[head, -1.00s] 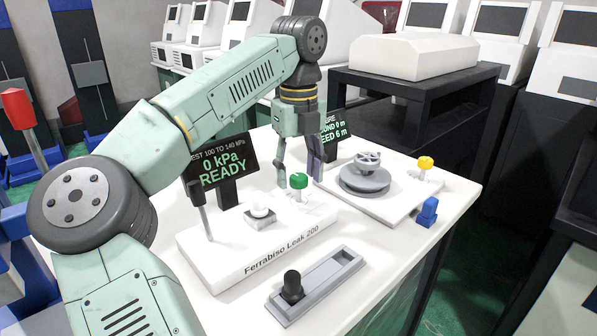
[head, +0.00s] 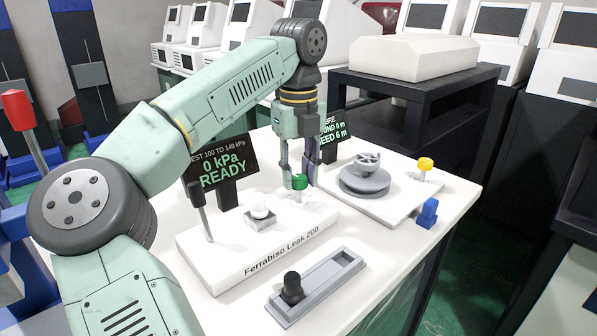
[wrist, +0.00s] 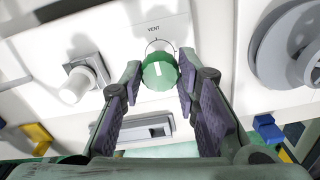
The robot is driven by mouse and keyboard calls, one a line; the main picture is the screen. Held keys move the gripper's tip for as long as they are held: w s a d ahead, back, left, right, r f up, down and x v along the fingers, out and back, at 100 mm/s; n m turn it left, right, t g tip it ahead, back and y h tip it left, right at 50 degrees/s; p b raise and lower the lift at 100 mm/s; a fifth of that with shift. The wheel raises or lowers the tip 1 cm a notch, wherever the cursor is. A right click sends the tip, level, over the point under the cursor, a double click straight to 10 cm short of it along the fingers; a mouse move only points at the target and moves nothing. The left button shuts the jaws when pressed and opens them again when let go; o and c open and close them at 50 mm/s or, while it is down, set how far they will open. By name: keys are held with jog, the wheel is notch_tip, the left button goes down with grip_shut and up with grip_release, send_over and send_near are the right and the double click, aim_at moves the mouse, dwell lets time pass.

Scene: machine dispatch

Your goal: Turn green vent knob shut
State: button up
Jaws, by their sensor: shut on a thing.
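The green vent knob (head: 299,182) stands on the white Ferrabiso Leak 200 panel (head: 222,262). In the wrist view the green knob (wrist: 160,72) lies between my fingertips, below the printed word VENT. A pale line on its top points roughly up the picture toward that label. My gripper (head: 299,178) reaches down from above and is shut on the knob, one finger on each side. The leak tester's display (head: 221,168) reads 0 kPa READY.
A white button (head: 260,211) stands left of the knob. A grey handwheel (head: 365,181) and a yellow knob (head: 425,164) stand to the right, with a blue part (head: 428,211) near them. A grey slotted tray (head: 335,275) with a black knob (head: 292,284) lies in front.

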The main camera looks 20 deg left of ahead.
jog(key=shift+r+m+p, duration=0.1)
jog(key=shift+m+p, duration=0.3)
jog(key=m+p, duration=0.2)
jog(key=shift+r+m, duration=0.1)
jog(key=shift+m, duration=0.2)
jog(key=m+p, duration=0.3)
jog(key=m, duration=0.2)
jog(key=shift+m, duration=0.3)
jog(key=m+p, duration=0.1)
jog(key=m, duration=0.3)
jog(key=shift+p, duration=0.4)
jog(key=shift+m+p, duration=0.6)
jog(key=shift+m, duration=1.9)
jog(key=o, duration=1.2)
jog(key=shift+c, duration=0.2)
